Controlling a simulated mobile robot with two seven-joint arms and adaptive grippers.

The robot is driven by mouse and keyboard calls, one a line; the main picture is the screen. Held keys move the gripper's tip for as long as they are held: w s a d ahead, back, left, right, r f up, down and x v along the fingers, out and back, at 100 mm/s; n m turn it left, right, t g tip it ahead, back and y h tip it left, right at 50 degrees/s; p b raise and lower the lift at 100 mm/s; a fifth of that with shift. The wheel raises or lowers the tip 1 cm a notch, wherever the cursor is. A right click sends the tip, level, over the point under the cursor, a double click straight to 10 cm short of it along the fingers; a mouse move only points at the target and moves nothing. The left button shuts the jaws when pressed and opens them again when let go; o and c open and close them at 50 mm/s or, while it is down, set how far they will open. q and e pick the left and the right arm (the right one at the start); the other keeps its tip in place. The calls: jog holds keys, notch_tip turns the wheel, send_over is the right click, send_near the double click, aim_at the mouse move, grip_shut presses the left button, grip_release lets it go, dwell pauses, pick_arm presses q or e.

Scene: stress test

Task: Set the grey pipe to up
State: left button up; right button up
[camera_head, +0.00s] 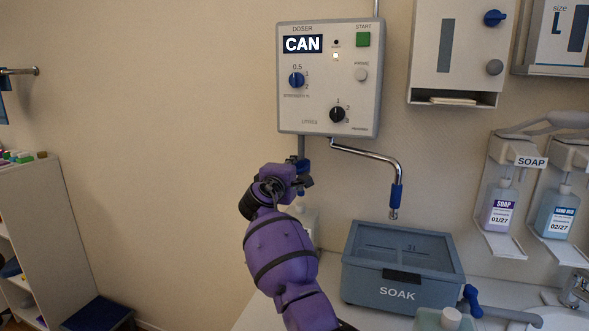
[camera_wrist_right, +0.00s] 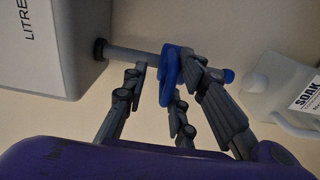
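The grey pipe (camera_head: 301,147) comes straight down from the underside of the doser box (camera_head: 327,78). In the right wrist view the grey pipe (camera_wrist_right: 132,57) leaves the box sideways, with a blue lever (camera_wrist_right: 170,78) on it. The lever appears to lie across the pipe. My right gripper (camera_head: 304,172) is at the blue part below the doser and hides much of it in the head view. In the wrist view its fingers (camera_wrist_right: 168,80) are spread either side of the lever, with a gap on one side. Contact on the other side is unclear.
A chrome spout (camera_head: 385,154) with a blue tip curves right over the grey SOAK tub (camera_head: 400,278). A white bottle (camera_wrist_right: 268,88) stands close to the fingers. Soap dispensers (camera_head: 505,195) hang at right. The wall left of the doser is bare.

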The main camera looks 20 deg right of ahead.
jog(key=shift+s+f, duration=0.1)
jog(key=shift+s+a+f, duration=0.1)
jog(key=shift+s+a, duration=0.3)
jog(key=v, duration=1)
jog(key=shift+s+a, duration=0.2)
jog(key=shift+s, duration=0.2)
